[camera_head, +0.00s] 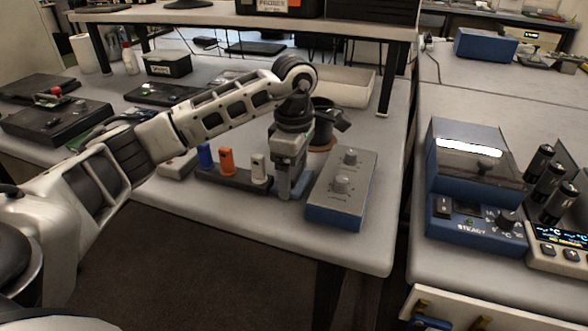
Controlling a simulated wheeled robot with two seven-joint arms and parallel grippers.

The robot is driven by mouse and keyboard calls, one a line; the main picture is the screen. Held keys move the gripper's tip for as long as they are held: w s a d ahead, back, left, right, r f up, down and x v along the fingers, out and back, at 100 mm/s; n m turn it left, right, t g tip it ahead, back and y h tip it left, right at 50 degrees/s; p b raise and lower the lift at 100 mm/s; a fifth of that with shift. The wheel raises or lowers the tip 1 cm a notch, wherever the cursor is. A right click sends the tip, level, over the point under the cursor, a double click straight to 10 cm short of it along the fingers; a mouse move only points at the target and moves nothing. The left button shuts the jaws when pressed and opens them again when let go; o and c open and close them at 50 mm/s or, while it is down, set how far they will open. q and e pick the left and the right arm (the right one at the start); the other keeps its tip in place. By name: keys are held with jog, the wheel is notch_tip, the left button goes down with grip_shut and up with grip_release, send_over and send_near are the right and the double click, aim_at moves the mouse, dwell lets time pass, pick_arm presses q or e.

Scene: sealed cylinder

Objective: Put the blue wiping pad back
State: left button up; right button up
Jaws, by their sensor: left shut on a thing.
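My left gripper (291,186) points down at the right end of a low dark rack (232,178). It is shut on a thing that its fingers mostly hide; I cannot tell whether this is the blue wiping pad. A blue upright piece (204,156) stands at the left end of the rack. An orange piece (226,161) and a whitish piece (259,168) stand along it to the right. I cannot tell whether the fingertips touch the rack or table. My right gripper is out of view.
A grey-topped blue box with knobs (342,187) stands close right of the gripper. A dark pot (322,120) is behind it. Dark devices (55,122) lie at the left. A gap separates this table from the right bench with a blue instrument (475,190).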

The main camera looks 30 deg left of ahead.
aim_at(294, 169)
pick_arm(q)
jog(key=shift+f, duration=0.15)
jog(key=o, duration=0.8)
jog(key=shift+r, duration=0.55)
notch_tip(294, 169, up, 11)
jog(key=shift+r, duration=0.15)
